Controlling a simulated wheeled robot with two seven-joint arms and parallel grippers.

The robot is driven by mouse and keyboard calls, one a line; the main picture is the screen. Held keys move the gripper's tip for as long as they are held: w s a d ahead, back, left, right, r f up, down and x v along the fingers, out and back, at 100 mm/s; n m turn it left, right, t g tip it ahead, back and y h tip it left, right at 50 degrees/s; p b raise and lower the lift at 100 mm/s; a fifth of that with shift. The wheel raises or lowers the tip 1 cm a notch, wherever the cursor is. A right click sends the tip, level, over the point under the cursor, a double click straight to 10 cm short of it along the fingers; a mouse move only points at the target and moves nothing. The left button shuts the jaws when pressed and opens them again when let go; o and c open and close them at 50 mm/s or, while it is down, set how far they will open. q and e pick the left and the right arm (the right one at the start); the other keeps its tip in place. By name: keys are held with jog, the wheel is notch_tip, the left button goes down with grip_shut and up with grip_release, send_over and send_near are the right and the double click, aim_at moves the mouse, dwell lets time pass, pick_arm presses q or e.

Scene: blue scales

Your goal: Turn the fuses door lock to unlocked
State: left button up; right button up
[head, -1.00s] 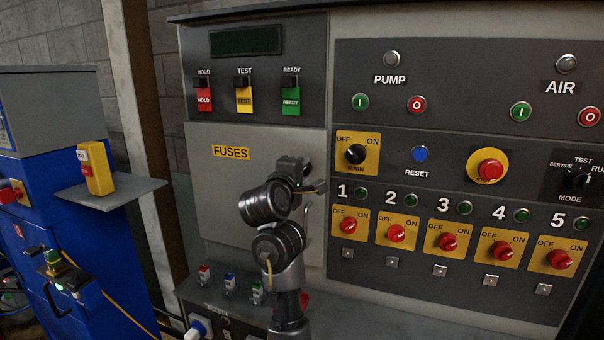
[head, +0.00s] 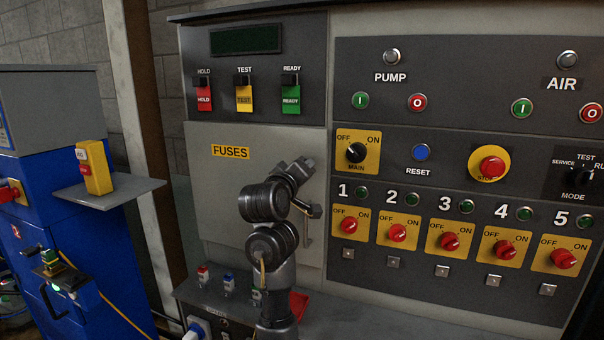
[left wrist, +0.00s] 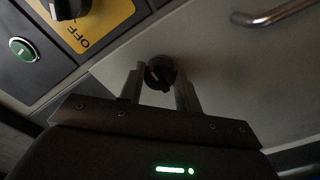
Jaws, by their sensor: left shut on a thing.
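The fuses door (head: 225,190) is a grey panel with a yellow FUSES label, and it is closed. In the left wrist view the lock (left wrist: 160,73) is a small round black knob with a pale mark on the door near its edge. My left gripper (left wrist: 160,84) is shut on this knob, with a finger on each side. In the head view my left arm rises in front of the door, and my left gripper (head: 303,168) is at its right edge, hiding the lock. My right gripper is not in view.
The door's metal handle (head: 308,228) is just below the gripper; it also shows in the left wrist view (left wrist: 275,14). The yellow MAIN switch (head: 358,152) is close on the right. A ledge with small plugs (head: 229,281) runs below the door.

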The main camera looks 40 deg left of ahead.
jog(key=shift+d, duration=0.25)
pick_arm(q)
jog(key=shift+r, duration=0.1)
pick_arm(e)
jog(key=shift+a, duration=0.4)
pick_arm(q)
jog(key=o, duration=1)
jog(key=shift+c, duration=0.2)
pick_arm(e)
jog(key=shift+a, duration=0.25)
pick_arm(q)
jog(key=b+v, duration=0.8)
jog(key=v, duration=0.2)
jog(key=shift+s, duration=0.35)
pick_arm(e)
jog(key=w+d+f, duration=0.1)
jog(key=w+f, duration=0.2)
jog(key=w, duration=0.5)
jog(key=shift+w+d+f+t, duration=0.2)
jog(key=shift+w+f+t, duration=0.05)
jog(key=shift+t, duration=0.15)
